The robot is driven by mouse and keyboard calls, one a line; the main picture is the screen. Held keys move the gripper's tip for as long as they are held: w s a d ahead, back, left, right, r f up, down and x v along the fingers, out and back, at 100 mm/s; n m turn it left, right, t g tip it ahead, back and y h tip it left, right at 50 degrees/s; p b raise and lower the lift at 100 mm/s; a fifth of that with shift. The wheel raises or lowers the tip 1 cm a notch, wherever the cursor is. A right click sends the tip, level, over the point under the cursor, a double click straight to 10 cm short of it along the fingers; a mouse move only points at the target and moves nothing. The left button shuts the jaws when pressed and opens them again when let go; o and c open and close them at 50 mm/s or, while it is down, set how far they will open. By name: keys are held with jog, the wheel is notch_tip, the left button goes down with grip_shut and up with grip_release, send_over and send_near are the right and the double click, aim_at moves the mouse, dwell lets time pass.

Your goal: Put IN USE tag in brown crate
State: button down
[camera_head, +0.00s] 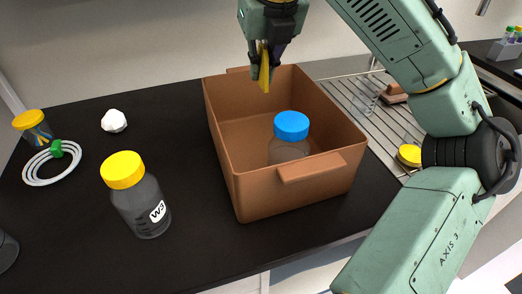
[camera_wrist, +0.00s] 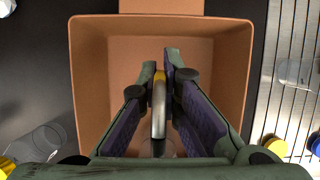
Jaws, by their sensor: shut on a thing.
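My gripper (camera_head: 262,72) is shut on a thin yellow tag (camera_head: 265,66), which hangs upright between the fingers. The wrist view shows the tag (camera_wrist: 159,100) nearly edge-on between the two fingertips (camera_wrist: 160,72); its lettering cannot be read. The brown crate (camera_head: 240,196) stands open on the black counter. My gripper and the tag are over the crate's opening, towards its far side. In the wrist view the crate's floor (camera_wrist: 205,65) shows beneath the fingers. A clear bottle with a blue cap (camera_head: 291,126) stands inside the crate, near its front wall.
A bottle with a yellow cap marked W3 (camera_head: 140,196) stands left of the crate. A crumpled white piece (camera_head: 114,121), a coiled white tube (camera_head: 50,163) and a yellow-lidded jar (camera_head: 33,126) lie further left. A metal rack (camera_head: 352,97) with small items lies right of the crate.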

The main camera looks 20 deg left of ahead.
aim_at(267, 87)
jog(key=shift+b+x, duration=0.3)
jog(key=shift+x, duration=0.65)
notch_tip(267, 87, down, 9)
jog(key=shift+s+f, duration=0.1)
jog(key=shift+f, duration=0.1)
jog(key=shift+f, duration=0.2)
jog(key=c, duration=1.8)
grip_release()
jog(key=shift+r, duration=0.15)
jog(key=v, duration=1.2)
jog(key=shift+d, duration=0.1)
